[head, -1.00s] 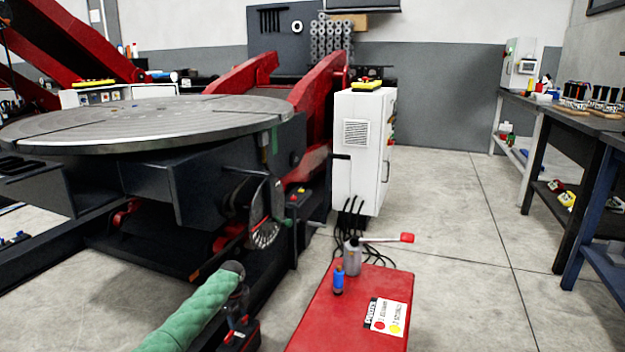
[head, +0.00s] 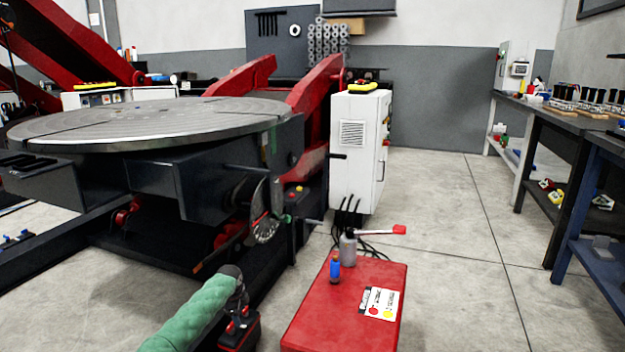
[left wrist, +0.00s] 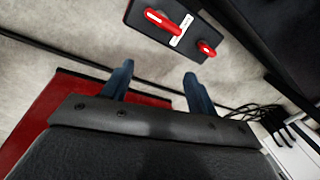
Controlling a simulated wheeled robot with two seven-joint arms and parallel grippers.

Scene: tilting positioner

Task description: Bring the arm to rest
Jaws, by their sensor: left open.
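My left arm in its green sleeve (head: 190,315) comes in from the bottom left of the head view. Its dark wrist is bent downward, and my left gripper (head: 239,304) hangs there, small and dark, with its fingertips hard to make out. In the left wrist view my left gripper (left wrist: 156,84) shows two blue-grey fingers spread apart with nothing between them. They are over the floor, between a black box with red handles and the red cabinet. My right gripper is not in view.
The positioner's round table (head: 150,122) stands at the left. The black box (left wrist: 140,20) has red handles. A white cabinet (head: 357,150) stands behind. Floor (head: 460,270) is clear at the right.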

